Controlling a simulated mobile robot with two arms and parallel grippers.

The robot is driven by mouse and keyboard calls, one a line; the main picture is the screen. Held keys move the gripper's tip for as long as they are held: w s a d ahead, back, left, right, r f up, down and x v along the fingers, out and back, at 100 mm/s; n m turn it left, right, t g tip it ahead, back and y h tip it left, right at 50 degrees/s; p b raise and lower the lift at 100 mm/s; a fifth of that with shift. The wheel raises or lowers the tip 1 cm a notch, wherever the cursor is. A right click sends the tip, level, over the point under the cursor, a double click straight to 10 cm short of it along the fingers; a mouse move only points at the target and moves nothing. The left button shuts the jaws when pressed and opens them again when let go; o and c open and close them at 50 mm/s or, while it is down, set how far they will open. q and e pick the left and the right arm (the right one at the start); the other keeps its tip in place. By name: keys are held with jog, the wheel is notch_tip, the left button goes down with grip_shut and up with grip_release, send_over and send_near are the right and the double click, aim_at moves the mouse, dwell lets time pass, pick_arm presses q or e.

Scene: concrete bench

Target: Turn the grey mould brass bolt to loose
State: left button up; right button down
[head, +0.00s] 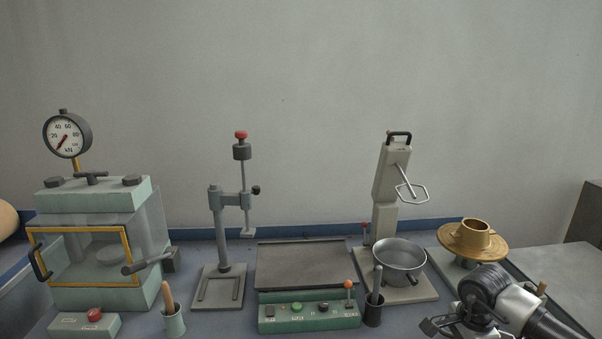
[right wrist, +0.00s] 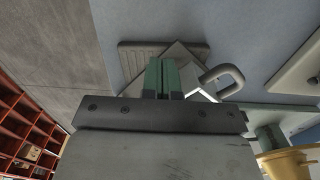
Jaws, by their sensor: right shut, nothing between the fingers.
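In the right wrist view a light grey angular body (right wrist: 183,54) with a thick grey loop handle (right wrist: 228,74) stands on a ribbed grey pad (right wrist: 135,62); it may be the grey mould. My green fingers partly cover it, and I cannot make out a brass bolt on it. My right gripper (right wrist: 161,76) is shut and empty, its tips in front of this body; I cannot tell whether they touch it. In the head view my right gripper (head: 436,325) is at the lower right, and the mould is not clearly visible there. My left gripper is out of view.
A brass flow table (head: 473,240) stands just behind my right arm. Left of it are a mixer with a steel bowl (head: 399,262), a green control box (head: 309,317), a needle stand (head: 222,240) and a press with a gauge (head: 100,215). Bare grey surface (head: 570,270) lies at the right.

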notch_tip(320, 180, up, 4)
jog(key=shift+f+p, duration=0.15)
jog(key=shift+p, duration=0.7)
